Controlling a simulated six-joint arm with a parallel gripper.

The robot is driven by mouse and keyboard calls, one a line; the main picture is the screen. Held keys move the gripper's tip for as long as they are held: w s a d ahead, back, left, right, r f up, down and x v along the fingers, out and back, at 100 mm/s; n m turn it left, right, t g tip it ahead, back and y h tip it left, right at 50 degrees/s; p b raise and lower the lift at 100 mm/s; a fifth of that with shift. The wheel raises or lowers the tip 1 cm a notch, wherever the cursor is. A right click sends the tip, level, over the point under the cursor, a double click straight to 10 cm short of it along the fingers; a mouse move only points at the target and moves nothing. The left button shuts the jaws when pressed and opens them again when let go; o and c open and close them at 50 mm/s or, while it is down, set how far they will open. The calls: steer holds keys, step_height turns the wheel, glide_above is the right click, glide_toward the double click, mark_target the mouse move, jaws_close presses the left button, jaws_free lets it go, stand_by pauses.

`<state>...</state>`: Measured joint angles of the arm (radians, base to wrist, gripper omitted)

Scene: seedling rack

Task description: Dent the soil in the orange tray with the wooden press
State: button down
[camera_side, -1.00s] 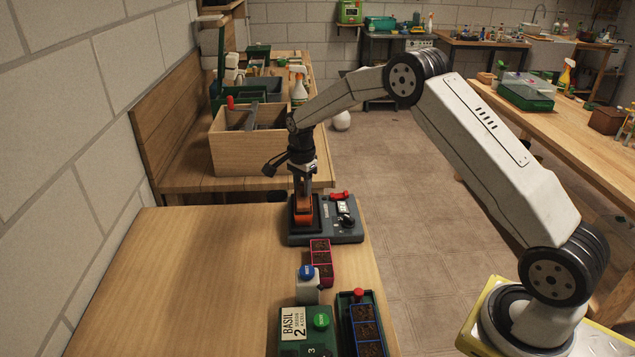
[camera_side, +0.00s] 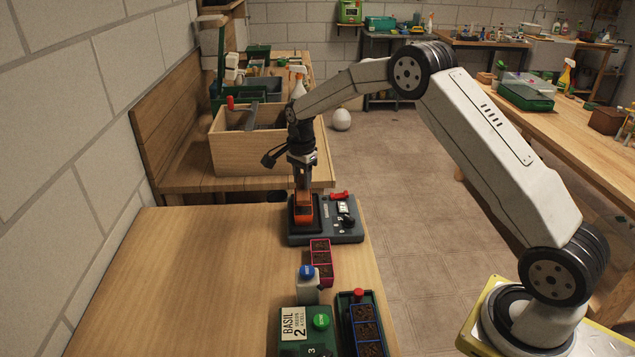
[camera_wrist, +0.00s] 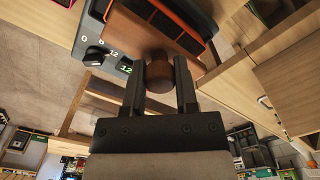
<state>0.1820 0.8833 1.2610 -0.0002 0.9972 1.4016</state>
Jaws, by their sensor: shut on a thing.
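My gripper (camera_side: 303,186) is shut on the knob of the wooden press, above the grey station. In the wrist view, both fingers of my gripper (camera_wrist: 159,85) are on either side of the round knob of the wooden press (camera_wrist: 158,74); its brown block shows behind it. The orange tray (camera_side: 304,219) sits on the dark plate of the station in the side view, below the press. In the wrist view, part of its orange rim (camera_wrist: 183,33) shows beyond the block. The soil is mostly hidden. I cannot tell whether the press touches it.
The grey station (camera_side: 345,236) has a red-handled part and a small display. The table's left side is clear.

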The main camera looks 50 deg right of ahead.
steer(key=shift+r, duration=2.85)
steer(key=shift+a, duration=0.1)
